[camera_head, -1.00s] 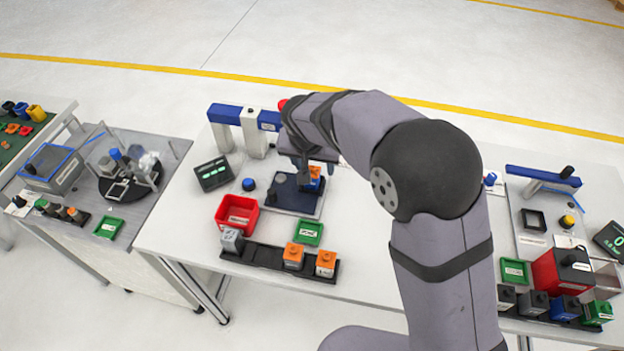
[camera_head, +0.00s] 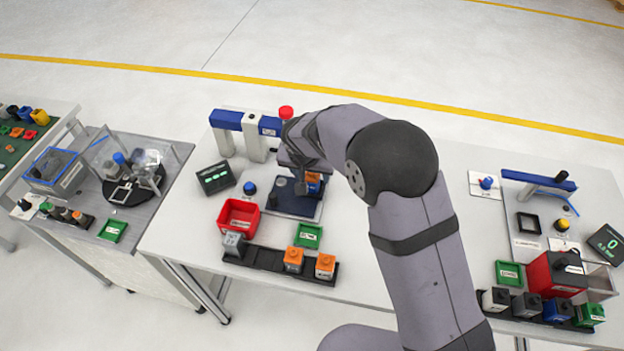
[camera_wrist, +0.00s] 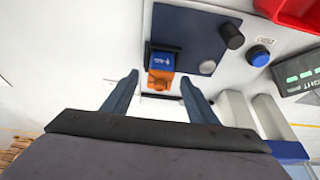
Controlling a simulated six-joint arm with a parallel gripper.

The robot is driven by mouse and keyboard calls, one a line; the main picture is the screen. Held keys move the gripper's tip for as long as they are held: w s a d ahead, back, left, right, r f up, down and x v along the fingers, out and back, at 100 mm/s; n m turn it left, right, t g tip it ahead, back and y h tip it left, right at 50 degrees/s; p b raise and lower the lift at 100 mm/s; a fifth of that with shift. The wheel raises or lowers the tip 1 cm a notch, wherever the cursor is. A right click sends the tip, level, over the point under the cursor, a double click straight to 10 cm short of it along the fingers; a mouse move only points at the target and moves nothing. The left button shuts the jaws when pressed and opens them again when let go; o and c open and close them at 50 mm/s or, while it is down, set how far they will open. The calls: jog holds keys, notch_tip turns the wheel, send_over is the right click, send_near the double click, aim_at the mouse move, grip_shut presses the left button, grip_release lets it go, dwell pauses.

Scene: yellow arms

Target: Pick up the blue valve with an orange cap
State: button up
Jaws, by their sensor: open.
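The blue valve with an orange cap (camera_wrist: 162,62) shows in the wrist view at the inner edge of a dark blue plate (camera_wrist: 189,35). Its orange part points towards my gripper. In the head view the valve (camera_head: 314,182) is partly hidden by my wrist, at the right of the dark plate (camera_head: 292,207). My gripper (camera_wrist: 159,79) is open and empty. Its two fingers appear on either side of the valve with gaps on both sides; I cannot tell how far their tips are from it in depth.
A blue-and-white stand (camera_head: 226,119) with a red knob rises behind the plate. A red bin (camera_head: 238,215), green tray (camera_head: 308,237), blue button (camera_head: 250,188) and display (camera_head: 215,177) stand nearby. A black rack with orange-topped blocks (camera_head: 293,260) lies in front.

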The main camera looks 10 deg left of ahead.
jog(key=shift+p+x, duration=0.35)
jog(key=shift+x, duration=1)
jog(key=c, duration=1.2)
jog(key=shift+r, duration=0.1)
notch_tip(320, 180, up, 10)
jog(key=b, duration=0.3)
